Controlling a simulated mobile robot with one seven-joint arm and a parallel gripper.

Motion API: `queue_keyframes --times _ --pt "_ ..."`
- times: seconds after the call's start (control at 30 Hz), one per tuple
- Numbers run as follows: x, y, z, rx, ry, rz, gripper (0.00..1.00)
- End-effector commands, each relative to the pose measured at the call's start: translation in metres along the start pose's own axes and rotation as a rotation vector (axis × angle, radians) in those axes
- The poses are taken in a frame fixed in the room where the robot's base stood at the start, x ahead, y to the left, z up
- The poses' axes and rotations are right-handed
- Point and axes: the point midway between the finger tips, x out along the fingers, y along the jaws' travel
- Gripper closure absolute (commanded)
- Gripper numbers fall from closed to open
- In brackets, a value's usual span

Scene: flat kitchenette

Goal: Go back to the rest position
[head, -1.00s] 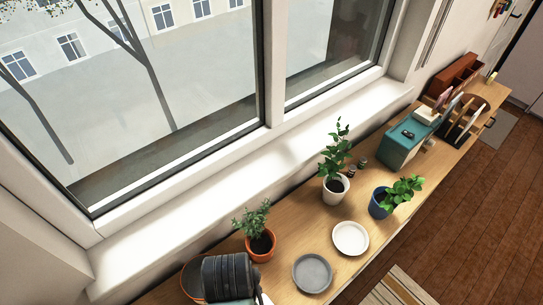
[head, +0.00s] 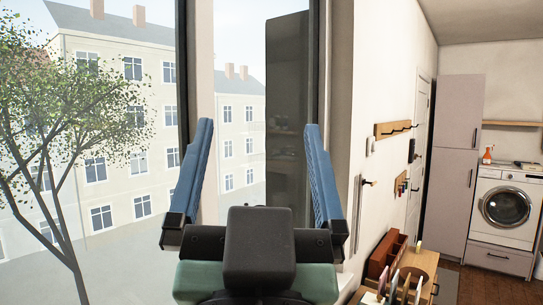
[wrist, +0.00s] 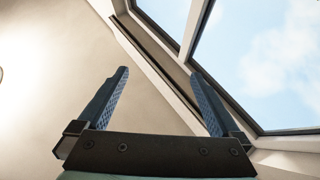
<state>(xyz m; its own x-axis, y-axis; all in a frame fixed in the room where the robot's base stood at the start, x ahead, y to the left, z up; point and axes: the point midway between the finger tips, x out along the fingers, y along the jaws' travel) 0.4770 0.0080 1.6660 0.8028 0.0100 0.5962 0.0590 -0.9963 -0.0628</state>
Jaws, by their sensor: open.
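My gripper (head: 258,180) is raised in front of the window in the head view, its two blue fingers pointing up and spread wide apart. Nothing is between the fingers. In the wrist view, my gripper (wrist: 158,100) is also open and empty, with a pale wall, the window frame and sky beyond it.
The window (head: 228,120) stands behind my gripper. A wooden sideboard (head: 425,262) with a reddish-brown organizer (head: 386,254) is at the lower right. Farther back are a tall grey cabinet (head: 455,160) and a washing machine (head: 503,206). Wooden floor shows at the right.

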Motion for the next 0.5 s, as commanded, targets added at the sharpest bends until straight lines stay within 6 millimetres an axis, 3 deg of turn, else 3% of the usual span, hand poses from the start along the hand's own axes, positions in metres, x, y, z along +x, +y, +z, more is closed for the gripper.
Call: queue_keyframes --times 0.03,0.17,0.5 --pt "-0.001 0.003 -0.024 -0.040 0.072 0.005 0.00" --pt "-0.005 0.005 -0.054 -0.095 0.165 0.012 0.00" --pt "-0.006 0.005 -0.057 -0.101 0.175 0.012 0.00"
